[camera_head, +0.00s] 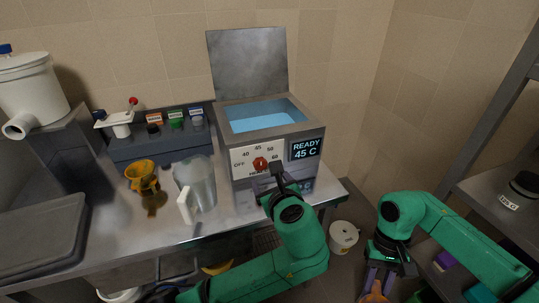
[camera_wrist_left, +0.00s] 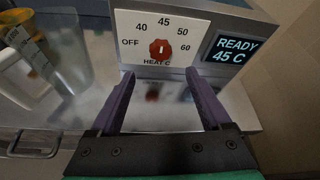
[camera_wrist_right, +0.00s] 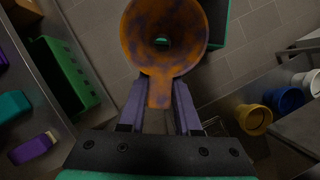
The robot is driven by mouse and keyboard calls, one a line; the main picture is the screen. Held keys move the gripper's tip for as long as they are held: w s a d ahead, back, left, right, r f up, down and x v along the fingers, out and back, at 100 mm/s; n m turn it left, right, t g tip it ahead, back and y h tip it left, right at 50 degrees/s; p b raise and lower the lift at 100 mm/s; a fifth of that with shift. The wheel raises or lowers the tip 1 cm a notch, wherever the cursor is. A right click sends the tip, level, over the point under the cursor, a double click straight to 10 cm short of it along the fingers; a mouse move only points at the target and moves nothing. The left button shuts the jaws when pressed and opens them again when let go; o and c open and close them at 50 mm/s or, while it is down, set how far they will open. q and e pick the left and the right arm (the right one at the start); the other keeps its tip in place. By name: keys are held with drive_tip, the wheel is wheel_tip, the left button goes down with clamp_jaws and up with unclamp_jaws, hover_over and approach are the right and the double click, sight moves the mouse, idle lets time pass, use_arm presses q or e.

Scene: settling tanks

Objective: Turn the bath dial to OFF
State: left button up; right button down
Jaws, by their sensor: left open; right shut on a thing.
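The red bath dial (camera_head: 261,164) sits on the white panel of the bath (camera_head: 315,134), with OFF, 40, 45, 50 and 60 around it. In the left wrist view the dial (camera_wrist_left: 161,49) has a small white mark, roughly upright toward 45. The display (camera_wrist_left: 232,49) reads READY 45 C. My left gripper (camera_wrist_left: 158,76) is open and empty, facing the panel, with the dial between its fingers in the picture but beyond the tips. My right gripper (camera_wrist_right: 158,88) is shut on the tab of a mottled orange funnel (camera_wrist_right: 137,30), low at the right.
A clear jug (camera_head: 202,182) with a white handle and a yellow funnel (camera_head: 141,175) stand on the bench left of the bath. The bath's lid (camera_head: 248,63) stands open. A shelf (camera_head: 490,190) is at the far right. A white pail (camera_head: 343,236) stands on the floor.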

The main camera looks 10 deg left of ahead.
sight(261, 166)
drive_tip(key=shift+r, duration=0.1)
drive_tip(key=shift+s+d, duration=0.2)
drive_tip(key=shift+s, duration=0.2)
use_arm(q)
drive_tip(key=x, duration=1)
drive_tip(key=shift+w+a, duration=0.15)
drive_tip(key=shift+w, duration=0.15)
use_arm(e)
drive_tip(key=shift+s, duration=0.1)
use_arm(q)
clamp_jaws()
